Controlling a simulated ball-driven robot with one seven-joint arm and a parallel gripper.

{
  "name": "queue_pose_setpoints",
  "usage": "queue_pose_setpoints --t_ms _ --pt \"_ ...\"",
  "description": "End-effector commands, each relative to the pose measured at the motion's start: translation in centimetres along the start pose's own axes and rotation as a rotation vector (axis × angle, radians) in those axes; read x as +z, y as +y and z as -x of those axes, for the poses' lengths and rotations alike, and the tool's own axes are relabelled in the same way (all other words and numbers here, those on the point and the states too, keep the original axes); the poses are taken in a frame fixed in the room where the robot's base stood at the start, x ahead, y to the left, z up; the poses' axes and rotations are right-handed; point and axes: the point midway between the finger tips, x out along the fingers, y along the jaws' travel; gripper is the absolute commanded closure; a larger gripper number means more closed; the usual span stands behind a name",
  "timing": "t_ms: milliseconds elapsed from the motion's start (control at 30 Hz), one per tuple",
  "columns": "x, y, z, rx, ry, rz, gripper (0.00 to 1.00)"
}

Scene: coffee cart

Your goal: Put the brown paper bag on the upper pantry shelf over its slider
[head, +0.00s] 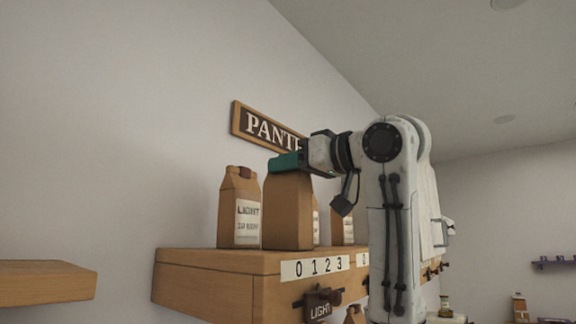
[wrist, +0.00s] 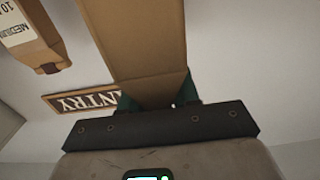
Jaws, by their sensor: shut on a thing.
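The brown paper bag (head: 288,212) is upright with a plain side facing the head camera. My gripper (head: 288,163) is shut on its top; the teal fingers also show around the bag's top in the wrist view (wrist: 157,98), where the bag (wrist: 132,40) extends away from them. The bag's base is at the top of the wooden upper pantry shelf (head: 200,258), near the front edge; whether it touches is hard to tell. A dark slider (head: 320,303) marked LIGHT is on the shelf front under a 0 1 2 3 scale (head: 315,267), slightly right of the bag.
A LIGHT bag (head: 240,208) stands close left of the held bag. Other labelled bags (head: 343,230) stand behind and to the right, partly hidden. A MEDIUM bag (wrist: 30,35) shows in the wrist view. The PANTRY sign (head: 262,128) is on the wall. Another wooden shelf (head: 45,282) is at left.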

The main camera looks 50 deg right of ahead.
Motion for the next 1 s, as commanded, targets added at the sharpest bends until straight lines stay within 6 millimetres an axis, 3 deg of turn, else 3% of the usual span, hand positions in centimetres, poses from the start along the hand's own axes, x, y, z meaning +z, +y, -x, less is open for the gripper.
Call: queue_pose_setpoints --t_ms 300,633,767,1000 --pt "0.0 0.0 0.0 0.000 0.000 0.000 0.42" --pt "0.0 0.0 0.4 0.000 0.001 0.000 0.42" --pt "0.1 0.1 2.2 0.002 0.004 0.000 0.42" --pt "0.2 0.0 7.1 0.001 0.004 0.002 0.42"
